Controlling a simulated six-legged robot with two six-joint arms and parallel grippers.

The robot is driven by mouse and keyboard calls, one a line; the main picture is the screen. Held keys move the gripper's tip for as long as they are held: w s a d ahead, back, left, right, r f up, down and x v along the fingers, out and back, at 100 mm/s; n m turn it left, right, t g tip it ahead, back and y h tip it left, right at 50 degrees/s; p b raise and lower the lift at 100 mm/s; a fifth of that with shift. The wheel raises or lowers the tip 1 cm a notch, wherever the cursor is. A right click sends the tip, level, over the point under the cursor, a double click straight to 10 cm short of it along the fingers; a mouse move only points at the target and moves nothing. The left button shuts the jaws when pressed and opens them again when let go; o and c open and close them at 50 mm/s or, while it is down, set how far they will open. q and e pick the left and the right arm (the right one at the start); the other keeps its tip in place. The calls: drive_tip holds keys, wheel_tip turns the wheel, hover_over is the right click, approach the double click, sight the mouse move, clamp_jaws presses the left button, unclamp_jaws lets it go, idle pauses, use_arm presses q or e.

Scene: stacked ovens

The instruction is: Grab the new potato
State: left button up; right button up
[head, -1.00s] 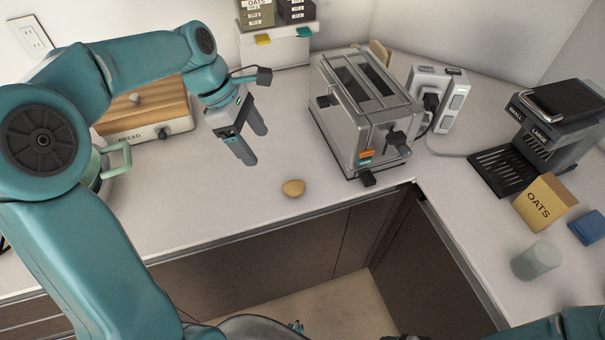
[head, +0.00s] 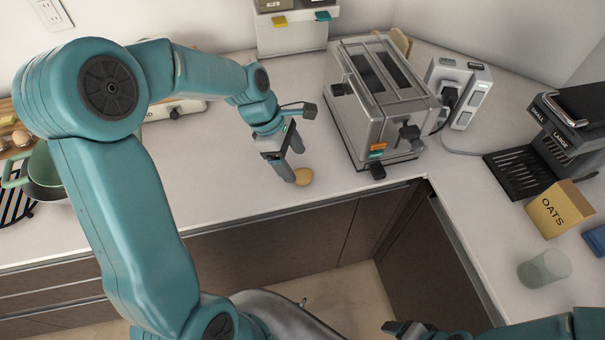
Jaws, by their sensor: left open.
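The new potato (head: 304,177) is a small yellow-brown lump on the white counter, near its front edge and left of the toaster. My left gripper (head: 293,170) points down at it with its fingers open. The fingertips are at the potato's left and far side, and one finger partly overlaps it in the picture. I cannot tell whether they touch it. My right gripper (head: 398,328) shows only in part at the bottom edge, and its jaws are not clear.
A steel toaster (head: 383,100) stands right of the potato. A power tower (head: 460,90), a coffee machine (head: 570,125), an OATS box (head: 558,209) and a glass (head: 544,269) are further right. A green pot (head: 42,172) is at the left. Counter left of the potato is clear.

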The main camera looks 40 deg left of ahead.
sight(300, 172)
use_arm(q)
drive_tip(key=shift+s+d+f, duration=0.2)
drive_tip(key=shift+d+f, duration=0.65)
drive_tip(key=shift+f, duration=0.3)
drive_tip(key=shift+w+f, duration=0.25)
drive_tip(key=shift+f, duration=0.25)
drive_tip(key=shift+w+f, duration=0.25)
drive_tip(key=shift+f, duration=0.25)
drive_tip(key=shift+s+r, duration=0.15)
drive_tip(key=shift+s+d+r, duration=0.1)
drive_tip(key=shift+s+d, duration=0.05)
drive_tip(key=shift+d, duration=0.05)
drive_tip(key=shift+c, duration=1.2)
drive_tip(key=shift+a, duration=0.1)
drive_tip(key=c, duration=0.9)
